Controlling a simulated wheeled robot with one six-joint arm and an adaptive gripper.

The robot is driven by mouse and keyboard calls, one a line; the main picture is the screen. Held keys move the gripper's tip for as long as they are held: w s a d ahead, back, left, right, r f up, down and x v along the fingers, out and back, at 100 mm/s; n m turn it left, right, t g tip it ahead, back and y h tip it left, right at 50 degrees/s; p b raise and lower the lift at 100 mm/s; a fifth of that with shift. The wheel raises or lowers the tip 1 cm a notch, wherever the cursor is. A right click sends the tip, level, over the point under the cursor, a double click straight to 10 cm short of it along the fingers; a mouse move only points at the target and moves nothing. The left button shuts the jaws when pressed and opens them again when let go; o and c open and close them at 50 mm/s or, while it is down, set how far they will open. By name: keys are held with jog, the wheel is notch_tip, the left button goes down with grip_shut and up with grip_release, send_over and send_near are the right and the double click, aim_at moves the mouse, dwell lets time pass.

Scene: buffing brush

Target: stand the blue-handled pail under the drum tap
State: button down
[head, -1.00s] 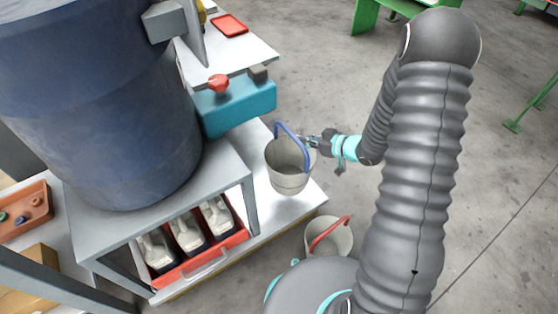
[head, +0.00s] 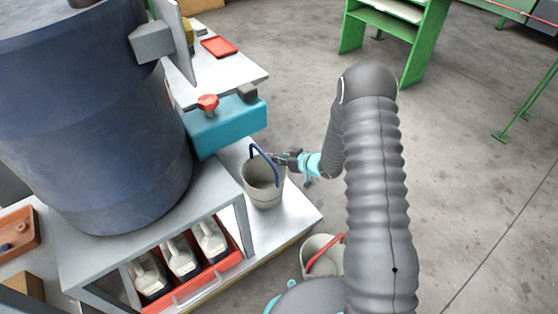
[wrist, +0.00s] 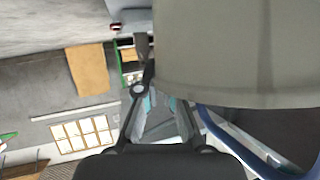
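The grey blue-handled pail (head: 264,190) hangs upright in the head view, over the white platform (head: 292,216). I cannot tell whether its base touches the platform. Its blue handle (head: 262,152) stands up, and my gripper (head: 275,158) is shut on it from the right. In the wrist view the pail's wall (wrist: 240,50) fills the upper right and hides part of my fingers; the handle (wrist: 255,160) curves below. The blue drum (head: 100,120) stands at left.
A red-handled pail (head: 318,262) stands at the platform's front right, partly behind my arm. A grey stand (head: 150,215) carries the drum, with a red crate (head: 205,278) of bottles beneath. Green shelving (head: 410,40) is at the back.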

jog(key=shift+f, duration=0.35)
jog(key=shift+f, duration=0.1)
jog(key=c, duration=1.3)
grip_release()
